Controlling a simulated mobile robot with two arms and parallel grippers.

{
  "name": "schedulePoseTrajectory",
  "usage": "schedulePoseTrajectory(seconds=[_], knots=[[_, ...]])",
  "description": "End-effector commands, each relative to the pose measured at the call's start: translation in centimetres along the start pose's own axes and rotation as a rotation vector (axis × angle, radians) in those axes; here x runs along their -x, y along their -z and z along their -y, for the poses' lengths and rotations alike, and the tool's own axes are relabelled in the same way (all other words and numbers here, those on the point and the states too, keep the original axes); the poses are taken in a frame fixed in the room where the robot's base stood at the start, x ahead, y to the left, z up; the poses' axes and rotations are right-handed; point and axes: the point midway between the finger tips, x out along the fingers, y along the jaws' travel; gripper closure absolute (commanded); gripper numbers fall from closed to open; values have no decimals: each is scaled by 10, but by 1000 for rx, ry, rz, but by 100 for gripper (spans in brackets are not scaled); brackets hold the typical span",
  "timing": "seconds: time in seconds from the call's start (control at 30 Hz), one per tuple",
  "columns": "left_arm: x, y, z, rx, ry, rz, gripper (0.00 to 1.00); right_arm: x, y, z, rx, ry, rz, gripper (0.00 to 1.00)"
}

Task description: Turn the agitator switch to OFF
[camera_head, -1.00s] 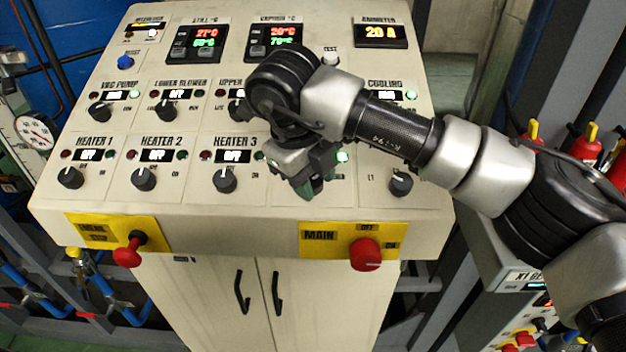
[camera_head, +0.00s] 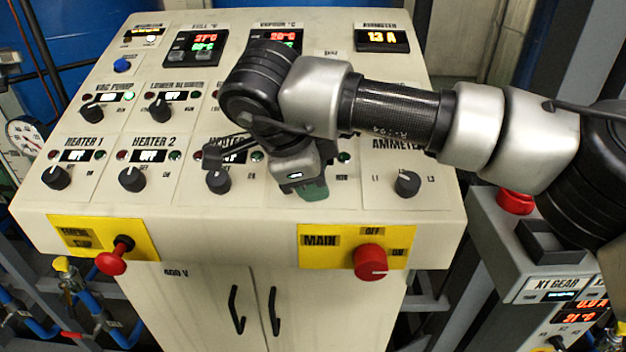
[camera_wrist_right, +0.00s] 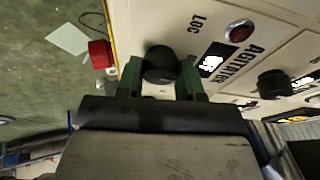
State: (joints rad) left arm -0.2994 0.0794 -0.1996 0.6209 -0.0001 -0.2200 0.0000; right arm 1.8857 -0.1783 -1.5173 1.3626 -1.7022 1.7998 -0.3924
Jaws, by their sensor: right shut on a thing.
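The agitator switch is a black round knob (camera_wrist_right: 160,64) on the pale control panel (camera_head: 345,213), beside the AGITATOR label (camera_wrist_right: 240,62) in the right wrist view. My right gripper (camera_wrist_right: 161,72) has one green finger on each side of the knob and is shut on it. In the head view my right gripper (camera_head: 311,190) reaches down to the panel between HEATER 3 and AMMETER, and it hides the knob. The small lit display (camera_wrist_right: 211,63) beside the label is too blurred to read surely. My left gripper is not in view.
The HEATER 3 knob (camera_head: 218,181) and ammeter selector knob (camera_head: 407,183) flank the gripper. The red MAIN switch (camera_head: 370,261) and red emergency button (camera_head: 112,261) stick out at the panel's front. A grey gear unit (camera_head: 556,260) stands at the right.

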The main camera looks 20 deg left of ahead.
Motion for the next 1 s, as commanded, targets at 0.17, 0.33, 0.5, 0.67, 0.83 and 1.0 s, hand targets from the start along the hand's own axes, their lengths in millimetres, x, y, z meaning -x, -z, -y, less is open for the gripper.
schedulePoseTrajectory(seconds=[0.17, 0.33, 0.5, 0.67, 0.83, 1.0], knots=[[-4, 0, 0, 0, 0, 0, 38, 0, -1, -1, 69, 19, 0, 87], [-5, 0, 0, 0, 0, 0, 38, 0, -1, -1, 101, 27, -2, 87], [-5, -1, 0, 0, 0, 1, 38, 0, -1, -1, 109, 30, -2, 87], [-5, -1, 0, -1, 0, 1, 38, 0, -1, -1, 109, 29, -2, 87], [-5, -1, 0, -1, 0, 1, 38, 0, -1, -1, 109, 29, -2, 57], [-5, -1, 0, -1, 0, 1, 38, 0, 0, 0, 107, 30, -3, 39]])
